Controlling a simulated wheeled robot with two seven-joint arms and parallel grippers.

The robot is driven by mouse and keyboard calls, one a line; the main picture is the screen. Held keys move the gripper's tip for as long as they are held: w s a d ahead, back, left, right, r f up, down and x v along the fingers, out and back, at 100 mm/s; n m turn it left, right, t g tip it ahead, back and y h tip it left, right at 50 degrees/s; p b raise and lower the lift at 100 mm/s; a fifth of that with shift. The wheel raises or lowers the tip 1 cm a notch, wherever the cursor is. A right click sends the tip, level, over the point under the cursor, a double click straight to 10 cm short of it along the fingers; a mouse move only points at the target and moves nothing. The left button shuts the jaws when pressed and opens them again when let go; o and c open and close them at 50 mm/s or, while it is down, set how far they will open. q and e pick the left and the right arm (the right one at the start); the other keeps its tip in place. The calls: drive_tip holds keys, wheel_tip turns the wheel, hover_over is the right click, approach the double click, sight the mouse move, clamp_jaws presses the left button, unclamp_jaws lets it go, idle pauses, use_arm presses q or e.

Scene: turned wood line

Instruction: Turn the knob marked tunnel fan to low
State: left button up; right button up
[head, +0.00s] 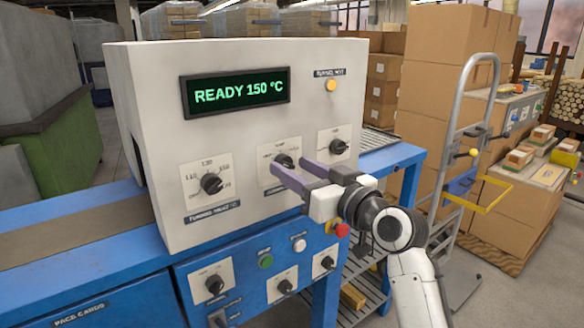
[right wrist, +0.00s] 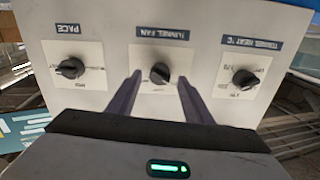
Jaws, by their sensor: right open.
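The tunnel fan knob (head: 284,160) is a black pointer knob on a white dial plate, the middle one of three on the front of a cream machine (head: 230,140). In the upside-down right wrist view, the knob (right wrist: 160,74) sits under a label reading TUNNEL FAN. My right gripper (head: 290,166) is open, its two purple-grey fingers pointing at the panel on either side of the knob. I cannot tell whether they touch it. The fingers partly hide the dial in the head view, and its markings are too small to read. My left gripper is out of view.
The tunnel heat knob (head: 211,183) is left and the pace knob (head: 338,146) right. The display (head: 236,92) reads READY 150 °C. Below, a blue panel holds more knobs, a green button (head: 265,261) and a red button (head: 342,230). A hand truck (head: 458,130) and cartons (head: 440,60) stand right.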

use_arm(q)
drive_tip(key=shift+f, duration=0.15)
use_arm(e)
drive_tip(key=shift+x, duration=0.8)
